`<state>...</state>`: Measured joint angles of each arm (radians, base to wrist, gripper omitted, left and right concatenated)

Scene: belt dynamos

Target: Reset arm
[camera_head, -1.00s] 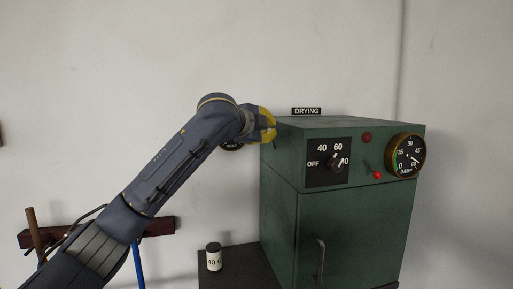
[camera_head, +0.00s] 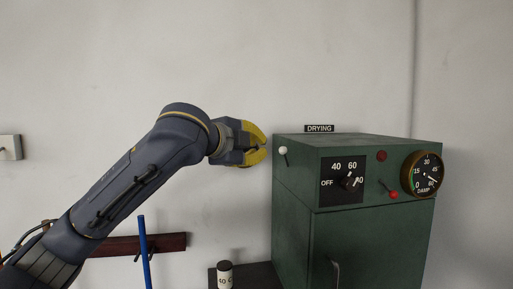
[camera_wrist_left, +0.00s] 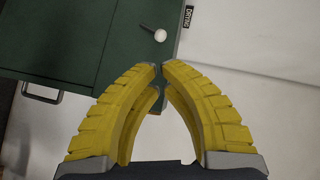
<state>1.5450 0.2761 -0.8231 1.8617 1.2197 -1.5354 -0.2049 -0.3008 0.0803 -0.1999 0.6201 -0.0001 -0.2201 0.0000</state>
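My left gripper (camera_head: 262,148) has yellow fingers and is in the air just left of the green drying cabinet (camera_head: 290,215). Its fingertips (camera_wrist_left: 160,68) nearly meet in the left wrist view, with nothing between them. A white-knobbed lever (camera_head: 283,150) sticks out of the cabinet's side, right of the fingertips and apart from them. In the left wrist view the white knob (camera_wrist_left: 160,35) lies beyond the fingertips. My right gripper is in neither view.
The cabinet front carries a dial knob (camera_head: 348,183), a dark red lamp (camera_head: 381,155), a red-tipped switch (camera_head: 393,195) and a DAMP gauge (camera_head: 422,174). A labelled jar (camera_head: 224,275) stands left of the cabinet. A wall rack (camera_head: 165,243) is below my arm.

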